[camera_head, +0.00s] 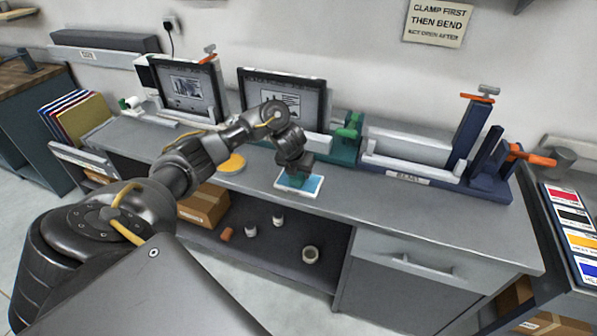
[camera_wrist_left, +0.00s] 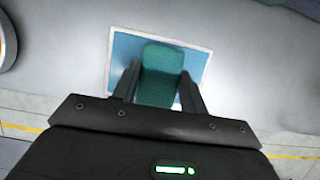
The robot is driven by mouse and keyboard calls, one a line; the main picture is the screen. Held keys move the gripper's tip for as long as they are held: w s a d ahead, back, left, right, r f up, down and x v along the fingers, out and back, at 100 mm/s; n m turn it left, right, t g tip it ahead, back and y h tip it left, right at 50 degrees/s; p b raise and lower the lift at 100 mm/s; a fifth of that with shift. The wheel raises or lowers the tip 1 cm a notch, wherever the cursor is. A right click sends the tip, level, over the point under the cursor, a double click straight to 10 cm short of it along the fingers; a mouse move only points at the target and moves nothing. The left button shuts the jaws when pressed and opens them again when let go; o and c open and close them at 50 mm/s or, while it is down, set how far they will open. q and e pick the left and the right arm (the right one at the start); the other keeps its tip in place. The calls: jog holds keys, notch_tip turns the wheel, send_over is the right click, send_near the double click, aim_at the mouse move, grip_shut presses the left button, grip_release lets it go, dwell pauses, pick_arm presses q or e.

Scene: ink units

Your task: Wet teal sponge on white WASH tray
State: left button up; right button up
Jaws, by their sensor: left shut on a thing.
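The white-rimmed tray (camera_head: 312,191) with a light blue inside lies on the grey bench near its front edge. In the left wrist view the tray (camera_wrist_left: 197,62) shows behind the sponge. My left gripper (camera_head: 294,175) is over the tray, pointing down, and is shut on the teal sponge (camera_wrist_left: 161,72). The sponge sits between the two dark fingers and sticks out past their tips. In the head view the gripper mostly hides the sponge. I cannot tell whether the sponge touches the tray's blue surface. My right gripper is not in view.
A yellow disc (camera_head: 232,162) lies left of the tray. Two framed screens (camera_head: 285,98), a green clamp (camera_head: 347,135) and a blue bending jig (camera_head: 425,165) stand along the back. A lower shelf holds a cardboard box (camera_head: 204,206) and small pots. The bench right of the tray is clear.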

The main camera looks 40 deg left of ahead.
pick_arm(q)
notch_tip(320, 180, up, 7)
jog(key=p, duration=0.6)
dwell(0.4)
jog(key=shift+f, duration=0.1)
dwell(0.5)
